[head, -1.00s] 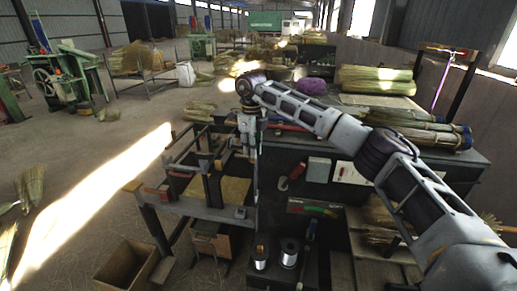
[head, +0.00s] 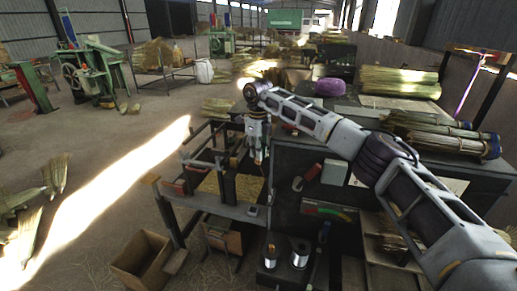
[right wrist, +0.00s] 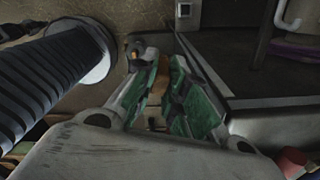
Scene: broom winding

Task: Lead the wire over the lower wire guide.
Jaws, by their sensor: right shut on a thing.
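My right gripper (head: 257,160) points down over the right end of the winding bench (head: 218,207). In the right wrist view its green-padded fingers (right wrist: 160,68) are close together, with a small orange-brown piece between them. The wire itself is too thin to make out. My left gripper is out of view.
A dark cabinet (head: 290,220) with a red-handled switch stands right of the bench. Broom bundles (head: 440,130) lie on its top. An open cardboard box (head: 140,262) stands on the floor at front left.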

